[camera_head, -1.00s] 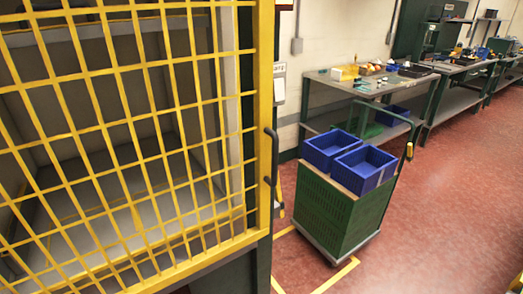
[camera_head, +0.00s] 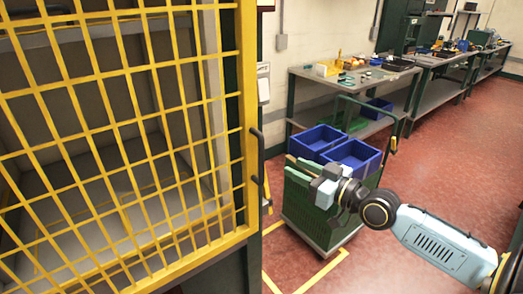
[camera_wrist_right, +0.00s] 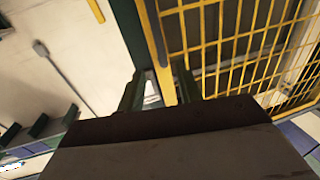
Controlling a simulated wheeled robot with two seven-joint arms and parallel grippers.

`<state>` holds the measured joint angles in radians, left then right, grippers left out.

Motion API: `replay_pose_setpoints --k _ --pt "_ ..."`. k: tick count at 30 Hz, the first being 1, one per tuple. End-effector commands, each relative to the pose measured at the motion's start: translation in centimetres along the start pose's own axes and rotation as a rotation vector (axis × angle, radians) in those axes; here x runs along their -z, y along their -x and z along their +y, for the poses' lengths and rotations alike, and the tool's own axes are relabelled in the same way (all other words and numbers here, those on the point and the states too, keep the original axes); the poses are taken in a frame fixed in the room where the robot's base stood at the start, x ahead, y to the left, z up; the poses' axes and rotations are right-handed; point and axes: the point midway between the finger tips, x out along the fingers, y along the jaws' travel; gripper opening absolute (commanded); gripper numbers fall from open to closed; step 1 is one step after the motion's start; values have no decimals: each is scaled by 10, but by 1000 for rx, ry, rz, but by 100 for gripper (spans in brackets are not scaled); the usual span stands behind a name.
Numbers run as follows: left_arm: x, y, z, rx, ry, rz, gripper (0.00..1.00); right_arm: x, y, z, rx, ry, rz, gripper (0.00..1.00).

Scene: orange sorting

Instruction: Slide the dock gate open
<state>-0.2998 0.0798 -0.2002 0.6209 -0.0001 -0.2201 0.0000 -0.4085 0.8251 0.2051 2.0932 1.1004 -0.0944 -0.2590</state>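The dock gate is a yellow mesh panel whose frame post (camera_head: 247,90) stands left of centre in the head view. A dark vertical handle (camera_head: 257,150) is fixed on that post. The gate covers the opening of a grey bay. My right gripper (camera_head: 290,166) is to the right of the handle, apart from it, with its fingers pointing left. In the right wrist view its two fingers (camera_wrist_right: 159,88) are spread with nothing held, and the yellow gate mesh (camera_wrist_right: 220,40) shows beyond them. The handle is not clear there. My left gripper is not in view.
A green cart (camera_head: 335,225) with blue bins (camera_head: 354,152) on top stands behind my right gripper. Workbenches (camera_head: 345,85) line the back wall. Yellow lines mark the red floor (camera_head: 440,160), which is clear at right.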

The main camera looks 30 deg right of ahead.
Motion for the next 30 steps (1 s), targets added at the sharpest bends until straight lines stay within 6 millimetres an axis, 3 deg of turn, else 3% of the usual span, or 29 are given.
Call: replay_pose_setpoints --k 21,30 --pt "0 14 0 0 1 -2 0 1 -101 0 0 -2 1 35" --pt "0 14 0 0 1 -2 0 -1 -123 0 -1 -1 -1 35"
